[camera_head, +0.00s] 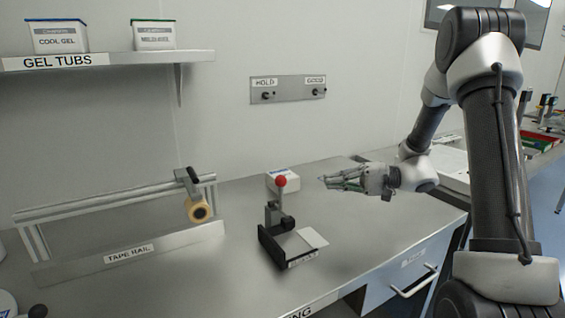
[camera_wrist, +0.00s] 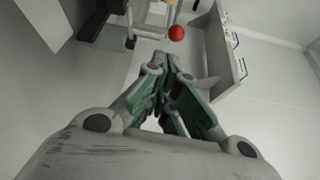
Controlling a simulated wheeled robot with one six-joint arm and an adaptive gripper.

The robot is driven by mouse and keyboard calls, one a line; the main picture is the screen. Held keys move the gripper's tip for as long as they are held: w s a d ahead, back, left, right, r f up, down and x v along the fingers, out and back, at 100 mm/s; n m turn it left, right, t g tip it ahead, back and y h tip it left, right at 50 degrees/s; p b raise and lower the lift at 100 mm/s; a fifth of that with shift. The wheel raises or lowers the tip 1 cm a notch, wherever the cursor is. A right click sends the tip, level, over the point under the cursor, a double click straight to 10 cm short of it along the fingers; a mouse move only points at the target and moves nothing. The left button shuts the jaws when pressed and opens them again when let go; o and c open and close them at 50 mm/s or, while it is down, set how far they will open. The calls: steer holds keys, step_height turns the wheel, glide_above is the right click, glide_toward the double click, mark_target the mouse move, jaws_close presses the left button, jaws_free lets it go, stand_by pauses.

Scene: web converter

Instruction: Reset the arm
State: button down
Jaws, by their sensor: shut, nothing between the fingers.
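My gripper (camera_head: 326,182) is at the end of my arm, raised above the bench and pointing left in the head view. In the wrist view its fingers (camera_wrist: 168,62) meet at the tips, shut with nothing between them. The gripper is to the right of a small black press-like device with a red ball knob (camera_head: 281,181), and apart from it. The red knob also shows in the wrist view (camera_wrist: 177,33), beyond the fingertips.
A tape rail (camera_head: 110,203) with a tape roll stands on the left of the bench (camera_head: 375,224). A small white box (camera_head: 283,174) sits behind the device. A shelf (camera_head: 140,58) holds two tubs. A hook plate (camera_head: 288,89) is on the wall. The bench front right of the device is clear.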

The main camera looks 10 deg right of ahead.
steer(key=s+d+f+g+h, duration=0.1)
steer(key=s+f, duration=0.1)
steer(key=s, duration=0.1)
steer(key=s+d+f+m+g+h, duration=0.1)
steer(key=s+f+h, duration=0.1)
steer(key=s, duration=0.1)
steer(key=s+d+f+m+g+h, duration=0.1)
steer(key=s+f, duration=0.1)
steer(key=s, duration=0.1)
steer(key=shift+h, duration=0.4)
steer(key=s+d+r+n+t+h, duration=0.2)
steer(key=s+d+r+h, duration=0.5)
steer(key=s+d+h, duration=0.55)
step_height(320, 180, up, 6)
steer(key=s+a+n+t, duration=0.1)
steer(key=s+n+t, duration=0.1)
steer(key=t, duration=0.1)
steer(key=shift+s+t, duration=0.4)
steer(key=shift+a+f, duration=0.1)
